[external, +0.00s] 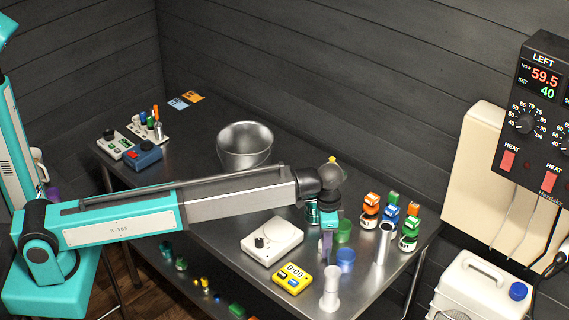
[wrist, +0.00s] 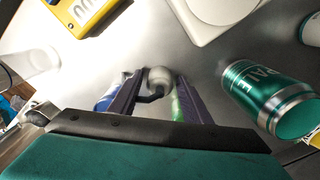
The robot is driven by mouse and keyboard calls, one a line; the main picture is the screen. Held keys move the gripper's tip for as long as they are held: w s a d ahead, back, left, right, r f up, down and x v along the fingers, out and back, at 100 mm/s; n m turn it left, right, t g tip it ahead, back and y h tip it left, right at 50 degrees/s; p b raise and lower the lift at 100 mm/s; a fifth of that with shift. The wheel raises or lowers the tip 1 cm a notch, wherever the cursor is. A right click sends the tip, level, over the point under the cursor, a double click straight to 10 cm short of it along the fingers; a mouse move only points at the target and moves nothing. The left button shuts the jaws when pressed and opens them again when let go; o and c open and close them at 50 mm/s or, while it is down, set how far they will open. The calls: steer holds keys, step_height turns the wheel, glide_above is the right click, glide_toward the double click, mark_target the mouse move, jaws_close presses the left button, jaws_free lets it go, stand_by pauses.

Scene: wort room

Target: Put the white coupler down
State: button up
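The white coupler (wrist: 160,77) shows in the wrist view as a small pale rounded piece with a dark part beside it. It sits between the two fingertips of my gripper (wrist: 159,85), which appear closed on its sides. In the external view my gripper (external: 327,250) points down low over the right half of the steel table (external: 215,205). The coupler cannot be made out there, and whether it touches the table is unclear.
A blue cup (external: 345,261) and a green cup (external: 343,231) stand close beside my gripper. A white dial device (external: 272,241), a yellow timer (external: 292,278) and a white flanged cylinder (external: 331,290) surround it. Several labelled cans (external: 370,210) stand to the right.

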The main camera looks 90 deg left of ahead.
steer(key=shift+o, duration=0.3)
steer(key=shift+r, duration=0.1)
step_height(320, 180, up, 12)
steer(key=b, duration=0.3)
stand_by(0.6)
stand_by(0.5)
